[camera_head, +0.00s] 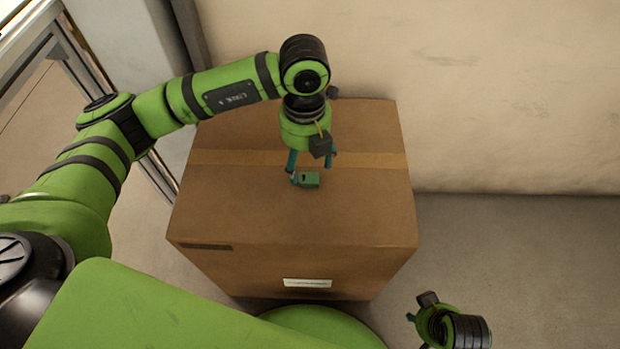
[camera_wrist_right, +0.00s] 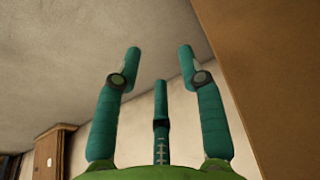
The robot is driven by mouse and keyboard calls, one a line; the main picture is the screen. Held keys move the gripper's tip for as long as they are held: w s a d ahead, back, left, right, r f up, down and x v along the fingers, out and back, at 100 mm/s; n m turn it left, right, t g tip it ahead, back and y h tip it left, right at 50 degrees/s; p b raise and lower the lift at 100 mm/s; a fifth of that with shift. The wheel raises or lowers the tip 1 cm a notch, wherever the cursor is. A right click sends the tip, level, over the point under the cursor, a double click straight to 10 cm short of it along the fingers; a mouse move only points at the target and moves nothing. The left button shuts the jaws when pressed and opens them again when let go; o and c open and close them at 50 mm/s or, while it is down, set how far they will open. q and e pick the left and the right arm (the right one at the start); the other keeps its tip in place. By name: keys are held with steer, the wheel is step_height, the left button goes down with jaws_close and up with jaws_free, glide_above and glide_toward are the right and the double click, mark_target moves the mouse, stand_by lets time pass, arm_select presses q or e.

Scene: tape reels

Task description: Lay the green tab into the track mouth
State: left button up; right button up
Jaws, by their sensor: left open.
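A small green block (camera_head: 310,180) with a dark mark on its top lies on the cardboard box (camera_head: 290,222). It could be the green tab, but it is too small to tell, and I cannot make out a track mouth. My left gripper (camera_head: 311,167) points down over the box top, open, with its teal fingers just above and beside the block. Whether a finger touches it is unclear. My right gripper (camera_head: 412,318) is low at the lower right, beside the box. In the right wrist view its fingers (camera_wrist_right: 160,52) are apart with nothing between them.
A strip of brown tape (camera_head: 240,158) crosses the box top, and a white label (camera_head: 307,283) is on its front. A pale wall (camera_head: 500,90) stands behind. Metal rails (camera_head: 60,45) are at the left. The floor (camera_head: 530,250) right of the box is clear.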

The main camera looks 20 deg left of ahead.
mark_target(309, 177)
arm_select(q)
steer(key=f, duration=0.3)
steer(key=f+b, duration=0.1)
steer(key=f, duration=0.1)
steer(key=shift+w+d+f, duration=0.15)
steer(key=shift+d+f, duration=0.05)
steer(key=shift+d, duration=0.05)
arm_select(e)
step_height(309, 177, up, 3)
steer(key=shift+f, duration=0.1)
arm_select(q)
steer(key=shift+c, duration=0.4)
steer(key=c, duration=1)
steer(key=shift+o, duration=0.2)
steer(key=shift+r, duration=0.1)
